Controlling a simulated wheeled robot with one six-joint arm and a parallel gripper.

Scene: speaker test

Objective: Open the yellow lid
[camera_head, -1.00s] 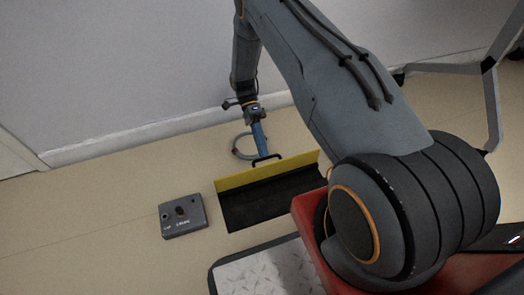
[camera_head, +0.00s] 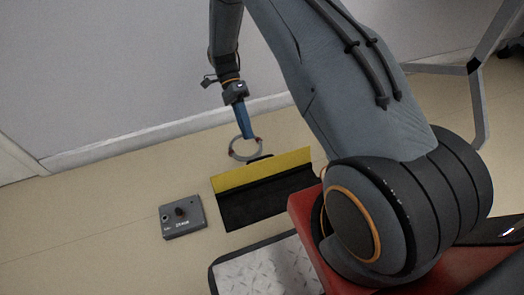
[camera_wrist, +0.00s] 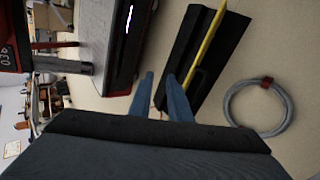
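The yellow lid (camera_head: 262,170) stands raised along the far edge of a black box (camera_head: 265,202) on the floor. In the wrist view the lid (camera_wrist: 207,40) appears as a narrow yellow strip between black surfaces. A dark handle (camera_head: 259,157) shows partly above the lid's far side in the head view. My gripper (camera_head: 250,136) is above and behind the lid, apart from it as far as I can see. In the wrist view its two blue fingers (camera_wrist: 158,76) are apart with nothing between them.
A grey cable ring (camera_wrist: 284,106) with red ties lies on the floor beside the box. A grey control box (camera_head: 182,217) with a dark knob sits left of it. A wall with a white skirting board (camera_head: 150,131) runs behind. Floor to the left is mostly clear.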

